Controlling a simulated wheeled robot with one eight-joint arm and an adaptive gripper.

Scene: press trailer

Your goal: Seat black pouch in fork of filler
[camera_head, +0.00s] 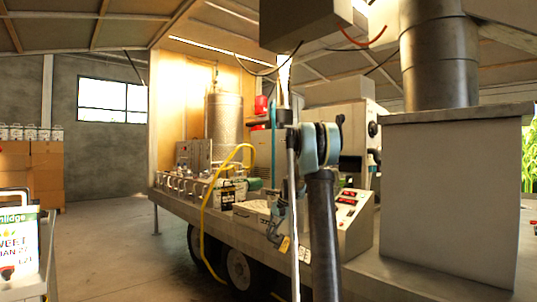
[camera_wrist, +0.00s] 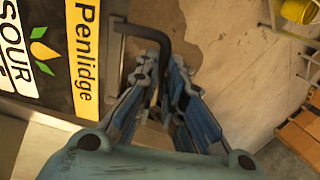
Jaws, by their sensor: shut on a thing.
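In the wrist view, my gripper (camera_wrist: 160,78) is shut on the dark handle (camera_wrist: 150,33) of the black pouch (camera_wrist: 84,98). The pouch hangs off to the left, with an orange "Penlidge" band and white "SOUR" lettering; its left part is cut off by the frame edge. I cannot pick out the filler's fork in either view.
The trailer deck (camera_head: 420,277) carries a steel tank (camera_head: 224,118), a yellow hose (camera_head: 207,205) and a control box (camera_head: 344,215). A white "SWEET" pouch (camera_head: 20,245) stands at left. Cardboard boxes (camera_head: 45,175) stand by the wall. A yellow bucket (camera_wrist: 298,11) shows at upper right. The floor at left is open.

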